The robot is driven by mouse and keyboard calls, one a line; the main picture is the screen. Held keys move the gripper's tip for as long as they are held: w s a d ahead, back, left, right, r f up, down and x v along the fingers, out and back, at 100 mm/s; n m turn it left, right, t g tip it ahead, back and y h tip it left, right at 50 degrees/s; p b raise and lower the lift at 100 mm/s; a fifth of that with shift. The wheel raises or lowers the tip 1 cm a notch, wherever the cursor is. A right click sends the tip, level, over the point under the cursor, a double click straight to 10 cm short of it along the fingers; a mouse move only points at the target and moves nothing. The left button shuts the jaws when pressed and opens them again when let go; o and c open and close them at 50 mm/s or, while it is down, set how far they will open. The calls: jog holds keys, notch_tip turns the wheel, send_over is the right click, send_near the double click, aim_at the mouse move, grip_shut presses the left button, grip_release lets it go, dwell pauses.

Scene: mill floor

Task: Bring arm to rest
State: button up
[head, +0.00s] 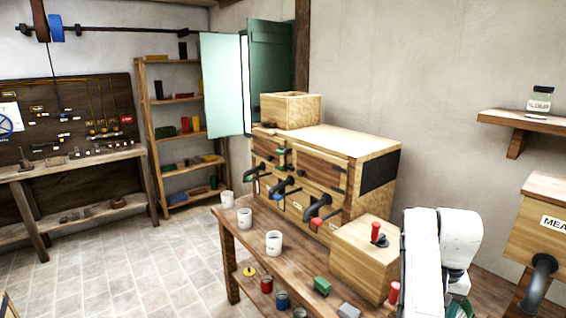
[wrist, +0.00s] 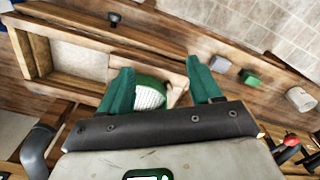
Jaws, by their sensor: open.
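My gripper (wrist: 161,68) shows in the wrist view with its two green fingers spread apart. A green rounded piece with a white ribbed face (wrist: 150,94) shows between and behind the fingers; I cannot tell what it is or whether a finger touches it. An open wooden tray or drawer (wrist: 85,62) lies beyond the fingertips on the left. In the head view my white arm stands at the lower right, and the fingers are not clearly visible there.
A wooden bench (head: 262,232) holds white cups (head: 274,243), a cabinet with dark spouts (head: 315,168) and a wooden box with a red-knobbed lever (head: 377,234). A wall shelf (head: 528,122) holds a flour jar (head: 539,99). Open tiled floor (head: 120,250) lies left.

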jog(key=s+d+f+h+b, duration=0.2)
jog(key=s+d+f+b, duration=0.15)
jog(key=s+f, duration=1.2)
jog(key=s+a+f+n+y+b, duration=0.1)
jog(key=s+a+f, duration=0.2)
jog(key=s, duration=0.8)
jog(key=s+a+f+n+t, duration=0.1)
jog(key=s+a, duration=0.4)
jog(key=s, duration=0.6)
notch_tip(320, 180, down, 3)
jog(key=shift+s+a+r+n+y+b, duration=0.15)
jog(key=shift+s+a+n+y+b, duration=0.25)
jog(key=shift+n, duration=0.4)
